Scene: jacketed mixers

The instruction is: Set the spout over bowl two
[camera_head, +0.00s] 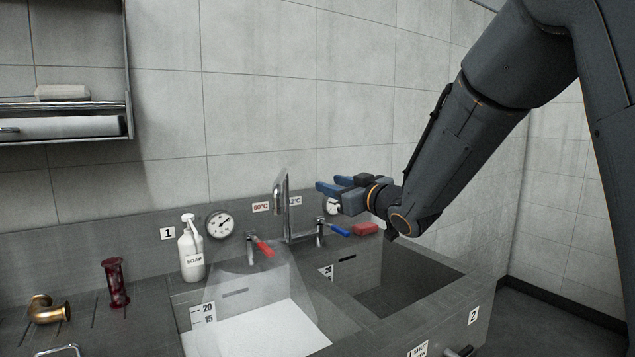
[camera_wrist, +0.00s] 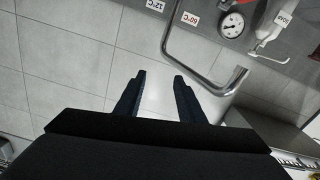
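The chrome spout (camera_head: 286,187) rises from the tap at the back of the sink and bends over at the top, its end on the bowl one side. Bowl two (camera_head: 395,290) is the dark, empty-looking right basin; bowl one (camera_head: 285,332) is the left basin with a pale bottom. My gripper (camera_head: 326,184) is to the right of the spout, above the back rim of bowl two, its blue fingers apart and empty. In the wrist view the fingers (camera_wrist: 160,77) are open, and the bent spout (camera_wrist: 192,76) passes beyond and right of their tips, apparently not between them.
A red lever (camera_head: 263,246) and a blue lever (camera_head: 340,230) flank the spout's base. A red block (camera_head: 365,228) lies on the back rim.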

